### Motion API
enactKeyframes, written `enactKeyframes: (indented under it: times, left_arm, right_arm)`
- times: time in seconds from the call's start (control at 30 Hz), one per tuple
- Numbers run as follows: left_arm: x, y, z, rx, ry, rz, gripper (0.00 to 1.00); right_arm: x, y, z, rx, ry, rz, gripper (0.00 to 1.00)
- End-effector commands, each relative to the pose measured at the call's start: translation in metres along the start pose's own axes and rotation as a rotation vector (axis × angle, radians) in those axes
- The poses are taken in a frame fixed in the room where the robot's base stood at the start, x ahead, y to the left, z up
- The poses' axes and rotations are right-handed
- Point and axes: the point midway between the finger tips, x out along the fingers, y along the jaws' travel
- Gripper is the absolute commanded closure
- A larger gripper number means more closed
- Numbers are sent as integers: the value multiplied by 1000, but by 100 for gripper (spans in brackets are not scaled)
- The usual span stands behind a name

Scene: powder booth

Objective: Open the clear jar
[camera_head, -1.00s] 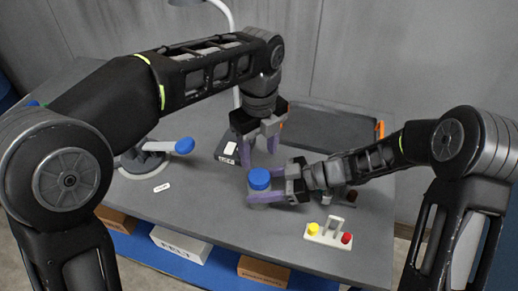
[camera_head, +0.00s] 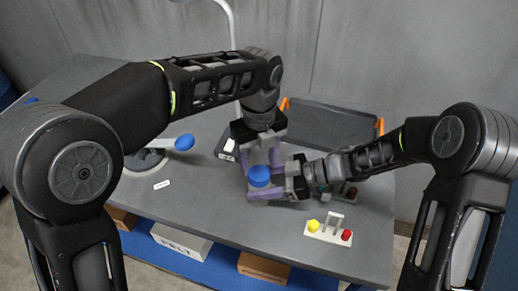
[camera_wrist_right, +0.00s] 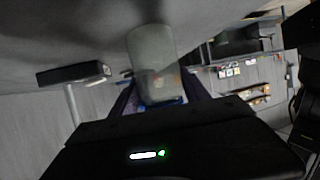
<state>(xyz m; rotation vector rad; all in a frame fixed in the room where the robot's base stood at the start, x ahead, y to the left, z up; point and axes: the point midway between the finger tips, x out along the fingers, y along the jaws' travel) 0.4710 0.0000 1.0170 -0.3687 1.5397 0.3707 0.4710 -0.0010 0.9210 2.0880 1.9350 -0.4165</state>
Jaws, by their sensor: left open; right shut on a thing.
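The clear jar (camera_wrist_right: 152,55) has a blue lid (camera_head: 259,178). In the head view its body is mostly hidden by my right gripper's purple fingers. My right gripper (camera_head: 264,192) reaches in from the right and is shut on the jar's body below the lid. In the right wrist view the jar shows between the fingers, with a strip of blue lid at its lower end. My left gripper (camera_head: 262,162) points down right over the lid, open, with its purple fingers at the lid's sides. I cannot tell whether they touch it.
A white holder (camera_head: 324,231) with a yellow and a red knob stands in front, to the right. A dark tray (camera_head: 325,122) with orange handles lies at the back. A lever with a blue end (camera_head: 185,142) stands to the left. The front middle table is clear.

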Motion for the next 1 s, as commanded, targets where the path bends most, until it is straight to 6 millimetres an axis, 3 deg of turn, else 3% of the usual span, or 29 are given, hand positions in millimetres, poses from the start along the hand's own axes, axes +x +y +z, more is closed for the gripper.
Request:
enactKeyframes:
  times: [0.23,0.6,1.0]
  left_arm:
    - [32,0,-1,1,1,1,43]
    - [38,0,0,1,0,-1,43]
    - [38,0,0,0,0,-1,76]
  right_arm:
    - [0,0,0,0,0,0,100]
    - [0,0,0,0,0,0,100]
    - [0,0,0,0,0,0,100]
